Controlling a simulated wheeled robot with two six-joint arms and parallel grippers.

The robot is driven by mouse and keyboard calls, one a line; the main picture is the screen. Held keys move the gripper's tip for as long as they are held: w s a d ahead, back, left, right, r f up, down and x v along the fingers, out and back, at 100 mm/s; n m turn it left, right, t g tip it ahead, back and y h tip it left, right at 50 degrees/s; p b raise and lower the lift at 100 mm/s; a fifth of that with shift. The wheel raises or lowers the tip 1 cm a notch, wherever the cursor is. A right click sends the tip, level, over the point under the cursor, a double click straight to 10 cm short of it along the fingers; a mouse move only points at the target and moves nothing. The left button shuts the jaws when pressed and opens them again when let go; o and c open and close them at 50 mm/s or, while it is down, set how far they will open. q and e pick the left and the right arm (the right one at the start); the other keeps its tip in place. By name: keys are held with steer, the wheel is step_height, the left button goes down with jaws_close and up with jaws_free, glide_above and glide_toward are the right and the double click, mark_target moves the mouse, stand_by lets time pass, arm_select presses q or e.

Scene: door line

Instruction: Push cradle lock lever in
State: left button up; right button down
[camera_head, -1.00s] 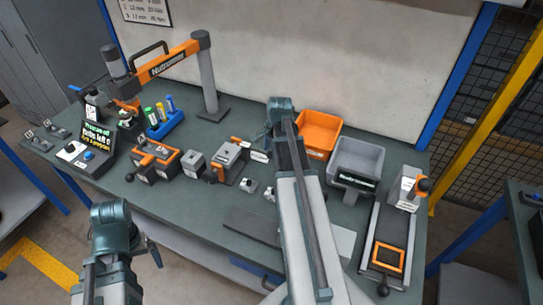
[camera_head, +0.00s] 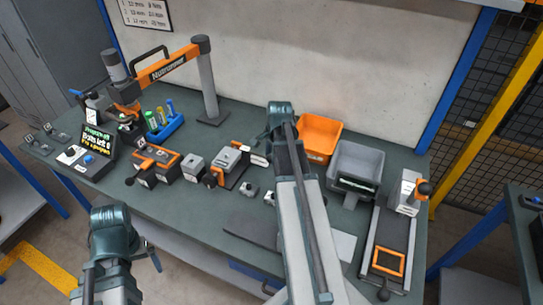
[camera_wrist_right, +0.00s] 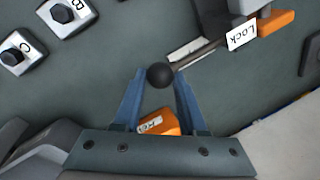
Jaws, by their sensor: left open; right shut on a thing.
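In the right wrist view a black ball knob (camera_wrist_right: 159,75) ends a thin metal lever (camera_wrist_right: 195,55). The lever runs to a dark block with a white "Lock" label (camera_wrist_right: 241,34) and an orange part. My right gripper (camera_wrist_right: 160,80) has its blue fingers on either side of the knob and is shut on it. In the head view the grey and orange cradle (camera_head: 231,158) stands mid-bench, left of my right wrist; the right fingers are hard to make out there. My left gripper (camera_head: 112,218) is open and empty at the lower left, in front of the bench.
An orange piece (camera_wrist_right: 158,123) with a white label shows between the right finger bases. Nut blocks B (camera_wrist_right: 68,14) and C (camera_wrist_right: 20,50) lie nearby. An orange bin (camera_head: 320,135) and a grey bin (camera_head: 355,168) stand to the right. A clamp fixture (camera_head: 155,165) stands left.

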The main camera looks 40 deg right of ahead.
steer(key=shift+a, duration=0.15)
stand_by(0.7)
steer(key=shift+w+a, duration=0.35)
steer(key=shift+w, duration=0.25)
steer(key=shift+w+a, duration=0.3)
steer(key=shift+w, duration=0.3)
steer(key=c, duration=0.7)
jaws_free()
steer(key=shift+w, duration=0.1)
steer(key=shift+c, duration=0.2)
steer(key=shift+o, duration=1.4)
steer(key=shift+a, duration=0.1)
steer(key=shift+r, duration=0.15)
